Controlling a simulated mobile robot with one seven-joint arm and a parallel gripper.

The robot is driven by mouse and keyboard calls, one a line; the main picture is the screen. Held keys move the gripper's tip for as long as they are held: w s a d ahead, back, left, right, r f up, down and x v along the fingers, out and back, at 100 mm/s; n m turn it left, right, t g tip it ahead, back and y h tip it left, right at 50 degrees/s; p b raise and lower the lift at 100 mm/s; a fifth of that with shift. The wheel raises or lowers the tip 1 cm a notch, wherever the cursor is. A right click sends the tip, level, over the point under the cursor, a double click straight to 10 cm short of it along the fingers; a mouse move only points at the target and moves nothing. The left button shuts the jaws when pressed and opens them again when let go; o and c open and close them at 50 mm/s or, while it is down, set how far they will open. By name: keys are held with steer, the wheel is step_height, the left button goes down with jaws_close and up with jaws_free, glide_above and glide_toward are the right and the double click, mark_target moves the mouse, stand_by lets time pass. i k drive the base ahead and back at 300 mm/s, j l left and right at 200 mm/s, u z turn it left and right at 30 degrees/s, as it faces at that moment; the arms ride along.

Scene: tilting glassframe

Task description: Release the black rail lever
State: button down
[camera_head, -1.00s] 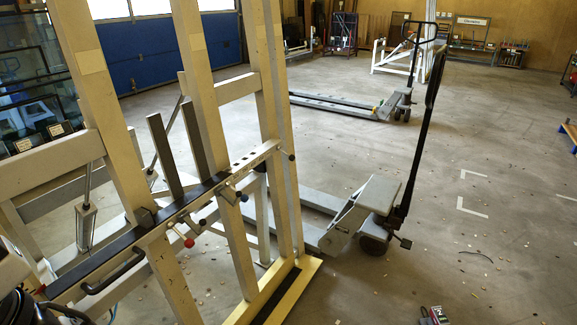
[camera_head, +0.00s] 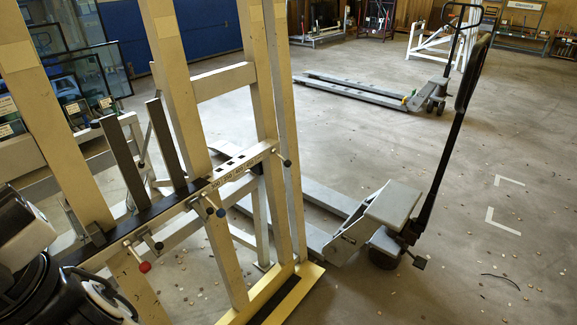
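A slanted black rail (camera_head: 140,221) with a pale scale strip (camera_head: 235,170) runs across the cream tilting frame (camera_head: 172,85). A lever with a small black knob (camera_head: 287,162) sticks out near the rail's right end. A lever with a dark bluish knob (camera_head: 220,212) hangs further left below the scale. Another lever with a red knob (camera_head: 145,267) sits lower left. I cannot tell which dark-knobbed one is the black rail lever. My white and black arm parts fill the lower left corner, apart from both dark knobs. My gripper's fingertips do not show.
Two dark upright posts (camera_head: 167,143) stand on the rail. Behind the frame is a grey pallet truck (camera_head: 395,204) with a tall black handle; another pallet truck (camera_head: 430,97) stands further back. Glass panes (camera_head: 88,75) lean at left. Floor at right is mostly open.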

mark_target(287, 163)
steer(key=i+l, duration=0.4)
steer(key=i+l+u, duration=0.15)
steer(key=i+l, duration=0.4)
steer(key=i, duration=0.35)
